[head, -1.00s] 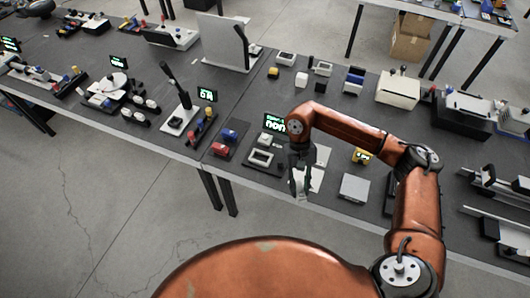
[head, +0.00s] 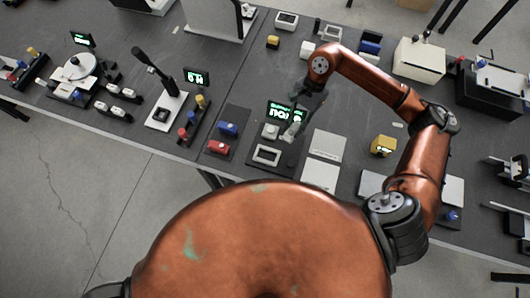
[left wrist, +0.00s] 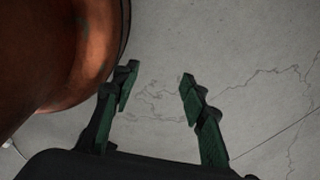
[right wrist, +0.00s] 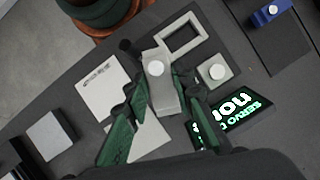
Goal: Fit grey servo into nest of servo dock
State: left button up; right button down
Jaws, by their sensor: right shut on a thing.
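My right gripper (right wrist: 158,88) is shut on the grey servo (right wrist: 163,92), a light grey block with a round white disc on its end. In the head view my right gripper (head: 303,105) holds the servo (head: 291,132) above the right side of the servo dock. The nest, a pale rectangular frame (right wrist: 201,26), appears empty, beyond the servo in the right wrist view. It also shows in the head view (head: 266,164), left of and below the servo. My left gripper (left wrist: 158,78) is open and empty over bare floor.
The dock has a pale button block (right wrist: 217,72) and a lit green display (right wrist: 232,115). Flat pale plates (head: 325,146) lie right of the dock, and a yellow device (head: 383,146) beyond them. Red (head: 218,147) and blue (head: 228,128) blocks stand left.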

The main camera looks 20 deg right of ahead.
jog(key=m+t, duration=0.1)
jog(key=m, duration=0.1)
jog(key=d+m+t+b, duration=0.1)
jog(key=m, duration=0.2)
jog(key=shift+w+d+m+y, duration=0.2)
jog(key=shift+m+y, duration=0.1)
jog(key=shift+y, duration=0.1)
jog(key=w+d+m+t+b, duration=0.1)
jog(key=w+m+t+b, duration=0.1)
jog(key=w+m, duration=0.15)
jog(key=m+t, duration=0.1)
jog(key=m, duration=0.4)
send_over(269, 157)
notch_tip(269, 157, down, 9)
notch_tip(269, 157, down, 3)
jog(key=shift+a+h, duration=0.15)
jog(key=shift+h, duration=0.35)
jog(key=shift+f, duration=0.3)
pick_arm(q)
notch_tip(269, 157, down, 3)
jog(key=shift+s+f, duration=0.15)
pick_arm(e)
jog(key=c, duration=1.7)
grip_release()
jog(key=shift+o, duration=0.2)
jog(key=shift+r, duration=0.1)
